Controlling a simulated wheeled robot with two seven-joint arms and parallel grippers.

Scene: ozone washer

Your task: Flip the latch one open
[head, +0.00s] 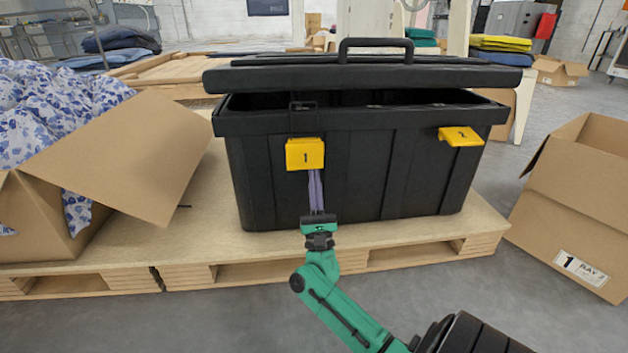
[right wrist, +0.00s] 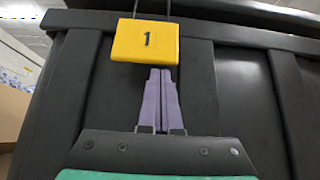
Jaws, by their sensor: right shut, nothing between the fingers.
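Latch one (head: 305,154) is a yellow plate marked 1 on the front of a black box (head: 360,185), left of centre. In the right wrist view latch one (right wrist: 146,41) has a dark wire loop rising from its top. My right gripper (head: 315,174) is below latch one, its two purple fingers pointing up. In the right wrist view the right gripper's fingertips (right wrist: 161,71) are together and empty, just under the latch's lower edge, right of its middle. I cannot tell whether they touch it. My left gripper is not in view.
Yellow latch two (head: 461,137) sticks outward at the box's right. The black lid (head: 360,77) sits above the rim with a dark gap. The box stands on a wooden pallet (head: 400,238). Open cardboard boxes stand at left (head: 150,150) and right (head: 575,200).

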